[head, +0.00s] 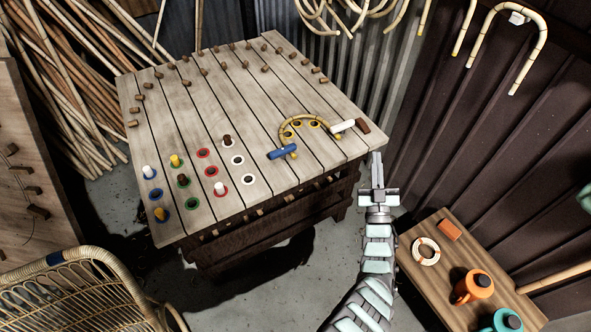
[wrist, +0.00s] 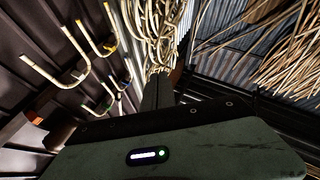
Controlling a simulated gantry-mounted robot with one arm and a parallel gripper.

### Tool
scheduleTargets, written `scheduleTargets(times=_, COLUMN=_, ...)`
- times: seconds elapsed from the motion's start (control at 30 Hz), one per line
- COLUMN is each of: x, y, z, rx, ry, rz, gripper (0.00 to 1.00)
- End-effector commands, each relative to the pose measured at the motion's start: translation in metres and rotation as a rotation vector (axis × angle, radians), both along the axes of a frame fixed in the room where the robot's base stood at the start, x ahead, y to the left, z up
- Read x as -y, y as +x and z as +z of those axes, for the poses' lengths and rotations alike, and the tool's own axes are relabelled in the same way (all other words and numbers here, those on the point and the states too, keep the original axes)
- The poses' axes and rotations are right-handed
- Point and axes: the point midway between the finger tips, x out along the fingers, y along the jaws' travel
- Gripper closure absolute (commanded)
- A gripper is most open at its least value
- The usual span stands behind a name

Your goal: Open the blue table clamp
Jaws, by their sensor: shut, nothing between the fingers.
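The blue table clamp (head: 281,153) lies on the slatted bench (head: 215,105), at the left end of a bent rattan piece (head: 310,117). Its handle lies low over that end and slants slightly. A white clamp (head: 344,126) sits at the rattan's other end. My gripper (head: 377,160) is at the bench's right front edge, right of the blue clamp and apart from it. It is shut and empty. In the wrist view, my gripper's fingers (wrist: 158,92) point at the wall, and the clamp is not visible there.
Several coloured rings with pegs (head: 183,180) fill the bench's front left. Wooden pegs (head: 185,83) stand along its back. A wicker chair (head: 80,285) is at lower left.

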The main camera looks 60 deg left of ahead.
Motion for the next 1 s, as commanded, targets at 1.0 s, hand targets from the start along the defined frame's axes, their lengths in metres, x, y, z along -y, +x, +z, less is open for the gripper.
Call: scheduleTargets(times=1.0, x=-0.118, y=-0.121, z=-0.164, rx=-0.295, ry=-0.419, rz=0.547, gripper=1.00)
